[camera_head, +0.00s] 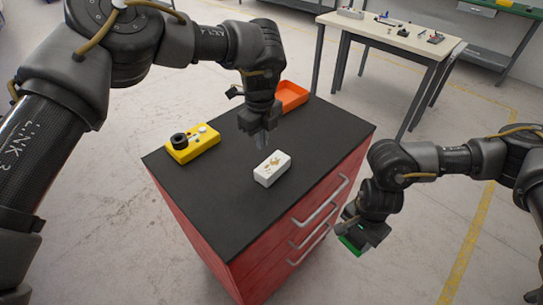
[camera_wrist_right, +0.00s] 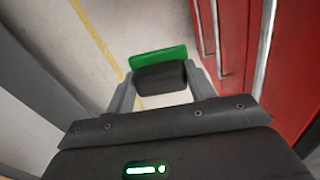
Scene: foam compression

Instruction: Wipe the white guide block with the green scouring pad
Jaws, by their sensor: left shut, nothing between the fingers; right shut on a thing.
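The white guide block (camera_head: 272,168) lies on the black top of the red cabinet, with brownish-yellow marks on its upper face. My left gripper (camera_head: 262,143) is shut and empty, pointing down just behind the block; I cannot tell whether it touches it. My right gripper (camera_head: 352,236) is off the cabinet's right side, beside the drawer fronts and below the top. It is shut on the green scouring pad (camera_wrist_right: 158,62), which has a dark grip part (camera_wrist_right: 161,78) between the fingers in the right wrist view. The pad is well apart from the block.
On the black cabinet top (camera_head: 215,205) are a yellow holder (camera_head: 192,147) with a black round part at the left and an orange tray (camera_head: 291,96) at the back. Drawer handles (camera_head: 320,201) stick out near my right gripper. A worktable (camera_head: 395,38) stands farther back.

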